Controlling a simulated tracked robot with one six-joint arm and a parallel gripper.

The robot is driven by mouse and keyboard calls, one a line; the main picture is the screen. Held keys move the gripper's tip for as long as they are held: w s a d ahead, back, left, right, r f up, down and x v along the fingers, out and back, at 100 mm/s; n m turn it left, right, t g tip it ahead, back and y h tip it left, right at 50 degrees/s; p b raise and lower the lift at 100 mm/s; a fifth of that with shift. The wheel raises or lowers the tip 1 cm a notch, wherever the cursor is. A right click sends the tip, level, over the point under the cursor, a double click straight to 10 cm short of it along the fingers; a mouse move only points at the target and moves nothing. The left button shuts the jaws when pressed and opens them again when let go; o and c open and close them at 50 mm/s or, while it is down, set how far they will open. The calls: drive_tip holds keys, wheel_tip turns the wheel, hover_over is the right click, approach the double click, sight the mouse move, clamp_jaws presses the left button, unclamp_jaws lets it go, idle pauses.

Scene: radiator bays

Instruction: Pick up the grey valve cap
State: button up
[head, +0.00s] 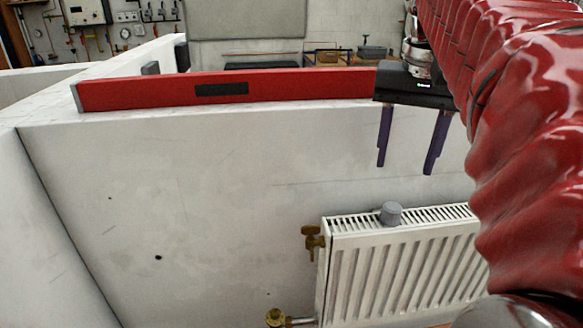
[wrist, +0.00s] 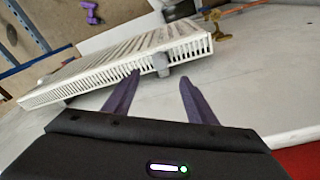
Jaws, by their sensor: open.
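The grey valve cap (head: 391,213) is a small cylinder on the top grille of the white radiator (head: 400,265). In the wrist view a grey piece (wrist: 178,57) shows at the radiator's edge, just beyond the fingertips; it looks like the cap, lying partly over the grille. My gripper (head: 409,170) has two dark purple fingers, spread apart with nothing between them. In the head view the fingers hang above the cap, with a clear gap. In the wrist view the gripper (wrist: 160,75) also shows open, and the grey piece lies beyond the gap between the fingers.
A red spirit level (head: 230,90) lies along the top of the white wall (head: 200,190). A brass valve (head: 313,241) sits at the radiator's upper left corner, and a brass fitting (head: 277,317) lies lower. A purple tool (wrist: 90,12) shows far off. The wall left of the radiator is clear.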

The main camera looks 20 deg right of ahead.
hover_over(393, 207)
drive_tip(key=f, duration=0.7)
drive_tip(key=shift+s+a+f, duration=0.1)
drive_tip(key=shift+s+a, duration=0.2)
drive_tip(key=shift+s, duration=0.1)
drive_tip(key=shift+w+d+f, duration=0.1)
drive_tip(key=shift+w+f, duration=0.05)
drive_tip(key=shift+f, duration=0.7)
drive_tip(key=shift+w+d+f, duration=0.1)
drive_tip(key=shift+d+f, duration=0.05)
drive_tip(key=shift+f, duration=0.7)
drive_tip(key=shift+w+d+f, duration=0.1)
drive_tip(key=shift+w+f, duration=0.05)
drive_tip(key=shift+f, duration=0.7)
drive_tip(key=shift+c, duration=0.4)
drive_tip(key=c, duration=1)
wheel_tip(393, 207, up, 10)
drive_tip(key=shift+r, duration=0.1)
